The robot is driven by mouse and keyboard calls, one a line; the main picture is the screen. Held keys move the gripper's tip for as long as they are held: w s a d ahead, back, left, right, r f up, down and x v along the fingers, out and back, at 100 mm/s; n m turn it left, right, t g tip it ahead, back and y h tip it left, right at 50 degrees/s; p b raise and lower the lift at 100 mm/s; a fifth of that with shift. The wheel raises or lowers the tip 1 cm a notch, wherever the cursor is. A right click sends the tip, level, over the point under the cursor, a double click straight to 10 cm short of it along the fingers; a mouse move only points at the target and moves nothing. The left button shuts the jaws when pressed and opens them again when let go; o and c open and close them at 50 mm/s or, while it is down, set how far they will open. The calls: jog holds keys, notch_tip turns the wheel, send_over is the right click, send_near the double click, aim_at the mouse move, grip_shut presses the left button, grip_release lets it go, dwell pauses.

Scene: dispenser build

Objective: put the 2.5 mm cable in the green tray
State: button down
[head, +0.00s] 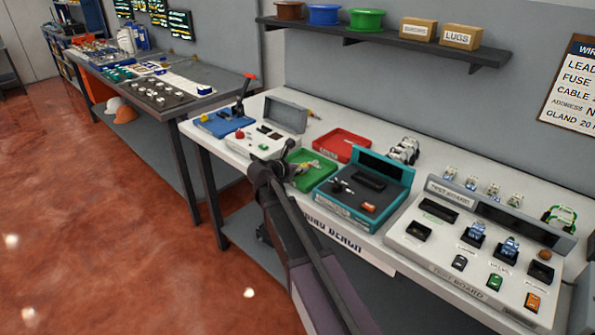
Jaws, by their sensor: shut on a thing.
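The green tray (325,178) lies on the white bench, between the red tray and the teal-edged box. My gripper (291,168) is over its left part, low and close to the tray. It is shut on a small yellowish item (308,166) at the fingertips. The item is too small to identify for certain as the 2.5 mm cable. I cannot tell whether it touches the tray floor. My arm and gripper hide the tray's left and front parts.
A red tray (343,144) is behind the green one. A teal-edged box (350,207) stands close on the right, with a test board (470,255) beyond it. A white unit with a raised grey lid (285,113) is at the left. A shelf (385,40) hangs above.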

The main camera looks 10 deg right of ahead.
jog(key=shift+f, duration=0.15)
jog(key=c, duration=0.6)
grip_release()
jog(key=shift+r, duration=0.2)
jog(key=shift+s+a+r, duration=0.1)
jog(key=shift+r, duration=0.05)
jog(key=p+v, duration=0.4)
jog(key=v, duration=0.7)
jog(key=shift+s+a+r+p, duration=0.1)
jog(key=shift+s+a+p, duration=0.1)
jog(key=shift+a+p, duration=0.1)
